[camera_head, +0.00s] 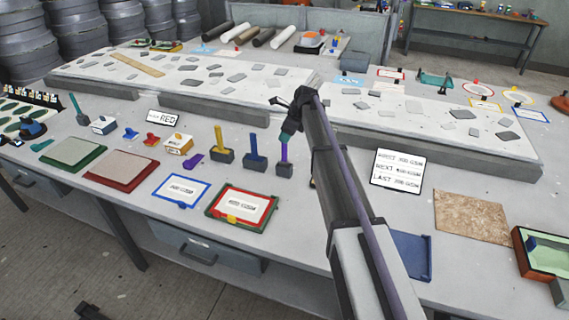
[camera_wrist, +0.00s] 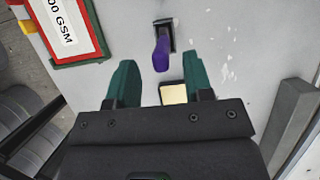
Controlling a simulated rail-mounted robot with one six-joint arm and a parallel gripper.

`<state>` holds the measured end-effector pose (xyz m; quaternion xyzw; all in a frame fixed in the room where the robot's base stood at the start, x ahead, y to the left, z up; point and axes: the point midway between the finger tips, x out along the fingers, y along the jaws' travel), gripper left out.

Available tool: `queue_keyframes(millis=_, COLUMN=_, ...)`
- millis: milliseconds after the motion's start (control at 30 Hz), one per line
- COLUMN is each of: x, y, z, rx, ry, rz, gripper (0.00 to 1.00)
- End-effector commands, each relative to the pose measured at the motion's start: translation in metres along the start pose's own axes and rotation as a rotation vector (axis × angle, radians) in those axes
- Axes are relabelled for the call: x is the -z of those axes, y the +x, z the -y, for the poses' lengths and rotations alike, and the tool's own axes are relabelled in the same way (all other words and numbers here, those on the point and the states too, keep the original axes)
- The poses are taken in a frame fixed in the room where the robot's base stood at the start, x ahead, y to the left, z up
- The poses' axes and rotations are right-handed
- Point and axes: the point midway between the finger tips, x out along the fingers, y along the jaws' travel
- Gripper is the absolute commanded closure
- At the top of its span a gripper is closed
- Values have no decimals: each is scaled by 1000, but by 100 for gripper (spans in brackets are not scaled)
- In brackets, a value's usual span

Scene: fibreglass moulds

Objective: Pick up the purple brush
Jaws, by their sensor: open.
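The purple brush (camera_head: 284,151) stands upright in a small dark holder (camera_head: 282,176) on the near table, in the head view. In the wrist view, the purple brush (camera_wrist: 162,53) shows end-on, ahead of my fingers and roughly centred between them, with its dark holder (camera_wrist: 164,30) behind it. My gripper (camera_head: 287,136) is just above the top of the brush in the head view. In the wrist view, my gripper (camera_wrist: 160,80) has its two green fingers spread with nothing held between them. I cannot tell whether a finger touches the brush.
A blue-handled brush (camera_head: 254,150) and a yellow-handled one (camera_head: 219,143) stand in holders to the left. A green-framed tray (camera_head: 212,208) lies in front. A cream block (camera_wrist: 173,94) shows near my right finger. A sign (camera_head: 398,171) stands right of my arm.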

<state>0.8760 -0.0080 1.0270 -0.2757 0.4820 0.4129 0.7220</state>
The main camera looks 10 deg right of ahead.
Motion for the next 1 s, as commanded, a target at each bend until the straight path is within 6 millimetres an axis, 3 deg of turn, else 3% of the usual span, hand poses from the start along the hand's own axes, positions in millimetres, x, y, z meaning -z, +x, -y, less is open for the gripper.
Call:
queue_keyframes(millis=100, x=4, y=32, z=1, rx=0, ry=-1, rz=0, gripper=53)
queue_keyframes(millis=200, x=3, y=48, z=1, rx=0, ry=-1, rz=0, gripper=53)
queue_keyframes(millis=433, x=0, y=45, z=1, rx=0, ry=0, rz=0, gripper=53)
queue_keyframes(millis=900, x=0, y=45, z=1, rx=0, ry=-1, rz=0, gripper=97)
queue_keyframes(millis=1000, x=0, y=45, z=1, rx=0, ry=-1, rz=0, gripper=100)
